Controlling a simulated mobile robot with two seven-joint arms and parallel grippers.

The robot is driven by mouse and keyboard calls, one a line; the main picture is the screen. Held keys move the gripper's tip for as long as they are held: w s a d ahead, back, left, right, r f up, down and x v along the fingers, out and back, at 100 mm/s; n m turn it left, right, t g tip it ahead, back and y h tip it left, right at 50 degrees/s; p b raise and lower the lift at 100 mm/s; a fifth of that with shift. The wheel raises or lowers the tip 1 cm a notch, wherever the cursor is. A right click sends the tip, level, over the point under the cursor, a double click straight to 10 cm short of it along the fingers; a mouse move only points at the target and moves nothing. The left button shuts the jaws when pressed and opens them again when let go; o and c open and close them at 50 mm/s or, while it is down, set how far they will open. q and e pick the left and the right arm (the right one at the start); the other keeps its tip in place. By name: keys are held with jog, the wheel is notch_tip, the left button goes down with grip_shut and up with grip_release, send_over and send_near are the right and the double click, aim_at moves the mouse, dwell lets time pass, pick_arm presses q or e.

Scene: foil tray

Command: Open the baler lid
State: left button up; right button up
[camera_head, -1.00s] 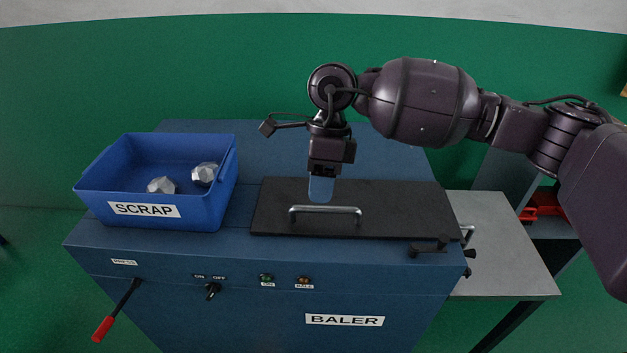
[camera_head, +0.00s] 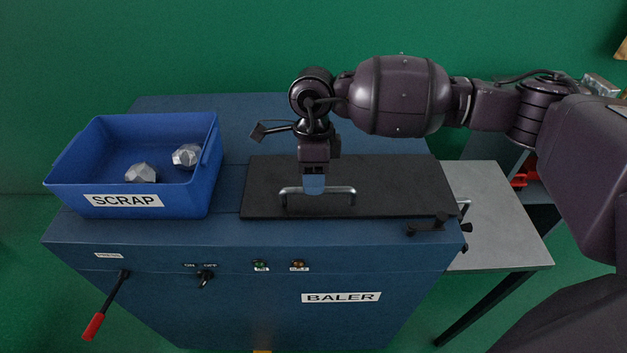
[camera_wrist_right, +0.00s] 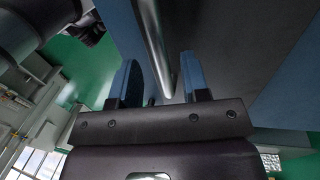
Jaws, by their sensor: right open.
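The baler (camera_head: 230,310) is a blue cabinet with a black lid (camera_head: 400,192) lying flat and shut on its top. A silver bar handle (camera_head: 345,190) runs along the lid's front part. My right gripper (camera_head: 313,187) points down at the middle of the handle, its blue fingers overlapping the bar. In the right wrist view the handle bar (camera_wrist_right: 152,45) passes between the two open blue fingers (camera_wrist_right: 162,80). I cannot tell whether a finger touches the bar. My left gripper is not in view.
A blue SCRAP bin (camera_head: 75,185) with silver lumps (camera_head: 141,173) stands on the baler's left top. A black latch (camera_head: 432,226) sits at the lid's front right corner. A red-handled lever (camera_head: 95,325) and a switch (camera_head: 205,278) are on the front. A grey side table (camera_head: 500,215) stands right.

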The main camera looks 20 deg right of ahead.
jog(key=shift+s+f, duration=0.1)
jog(key=shift+f, duration=0.75)
grip_shut()
